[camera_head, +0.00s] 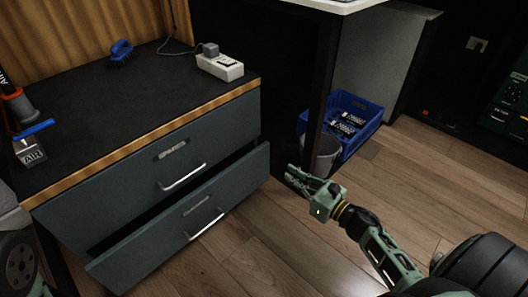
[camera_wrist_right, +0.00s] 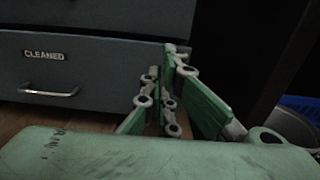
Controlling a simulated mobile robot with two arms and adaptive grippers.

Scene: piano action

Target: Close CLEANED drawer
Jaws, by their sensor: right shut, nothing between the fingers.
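The CLEANED drawer (camera_head: 195,215) is the lower one of the grey cabinet and stands pulled out, with a dark gap above its front panel. Its silver handle (camera_head: 206,226) is on the front. In the right wrist view the label CLEANED reads clearly on the drawer front (camera_wrist_right: 100,80), left of my fingers, with the handle (camera_wrist_right: 48,92) below it. My right gripper (camera_head: 295,177) is shut and empty, to the right of the drawer's right end, near the dark table leg. It also shows in the right wrist view (camera_wrist_right: 163,75). My left gripper is not in view.
The upper drawer (camera_head: 140,180) is shut. A dark table leg (camera_head: 323,90), a grey bin (camera_head: 322,155) and a blue crate (camera_head: 358,110) stand beyond my right gripper. The wooden floor (camera_head: 270,245) in front of the drawer is clear.

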